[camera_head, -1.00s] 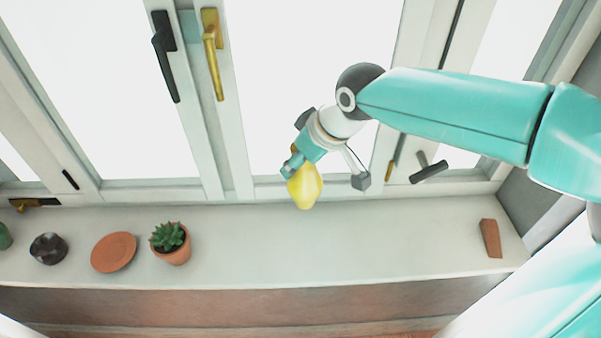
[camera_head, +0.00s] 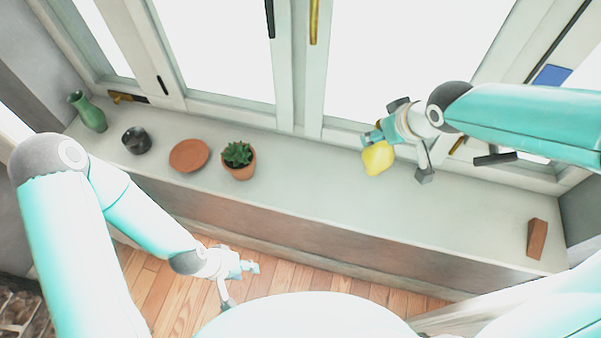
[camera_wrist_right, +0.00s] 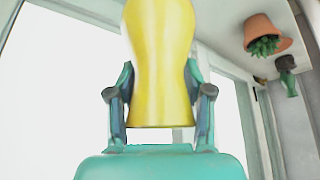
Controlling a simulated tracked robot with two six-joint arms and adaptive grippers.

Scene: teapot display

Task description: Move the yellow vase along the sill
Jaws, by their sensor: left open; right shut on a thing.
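The yellow vase (camera_head: 377,158) is held by my right gripper (camera_head: 393,140) above the right half of the white sill (camera_head: 330,185), close to the window. In the right wrist view the vase (camera_wrist_right: 160,60) stands between the two fingers (camera_wrist_right: 160,105), which are shut on it. Its far end is out of that frame. In the head view the gripper covers part of the vase. My left gripper (camera_head: 240,284) is open and empty, low in front of the sill and over the wooden floor.
On the sill's left stand a green vase (camera_head: 90,112), a dark pot (camera_head: 136,141), a terracotta saucer (camera_head: 188,156) and a potted succulent (camera_head: 239,163). A brown wedge (camera_head: 537,239) lies at the right end. The sill between plant and wedge is clear.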

